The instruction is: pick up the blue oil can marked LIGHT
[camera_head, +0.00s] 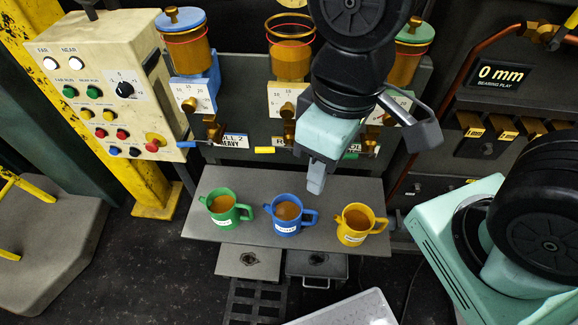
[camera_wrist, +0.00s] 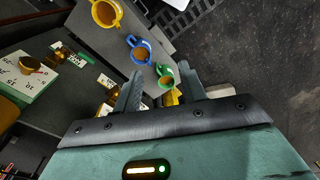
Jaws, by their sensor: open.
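The blue oil can (camera_head: 286,226) stands upright on a grey shelf (camera_head: 340,187), between a green can (camera_head: 222,221) and a yellow can (camera_head: 352,236). It is full of brown liquid and has a white label too small to read. My gripper (camera_head: 316,184) is above the shelf, behind and slightly right of the blue can, apart from it. In the wrist view my gripper (camera_wrist: 162,92) is open and empty. There the blue can (camera_wrist: 146,58) lies beyond the fingers, up and left of the green can (camera_wrist: 165,86). The yellow can (camera_wrist: 97,15) is farther up left.
Behind the shelf are glass oil cups on valves with a yellow-tipped lever (camera_head: 265,150). A control box (camera_head: 100,85) with buttons stands at the left on a yellow post. Two grey trays (camera_head: 248,262) sit below the front edge. The shelf is bare behind the cans.

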